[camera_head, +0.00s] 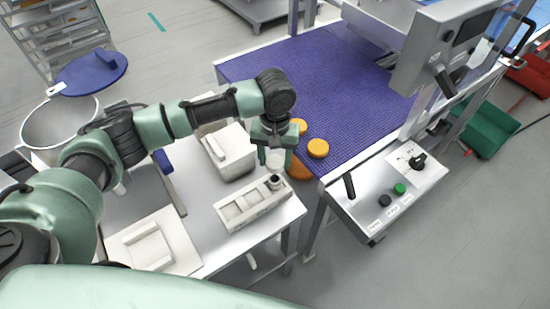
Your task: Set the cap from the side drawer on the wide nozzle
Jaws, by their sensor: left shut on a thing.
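My left gripper (275,150) comes down from the arm above the right end of a steel table (215,245). It is shut on a pale, short, rounded piece (275,160), which looks like the cap and is partly hidden by the fingers. Just below it, a grey-white block (250,206) with several recesses lies on the table. A small upright dark-topped fitting (276,182) stands at the block's far right end. The held piece appears above this fitting; I cannot tell whether they touch. I cannot tell which part is the wide nozzle. My right gripper is out of view.
A control panel (385,190) is at right. A metal pot (60,125) stands left.

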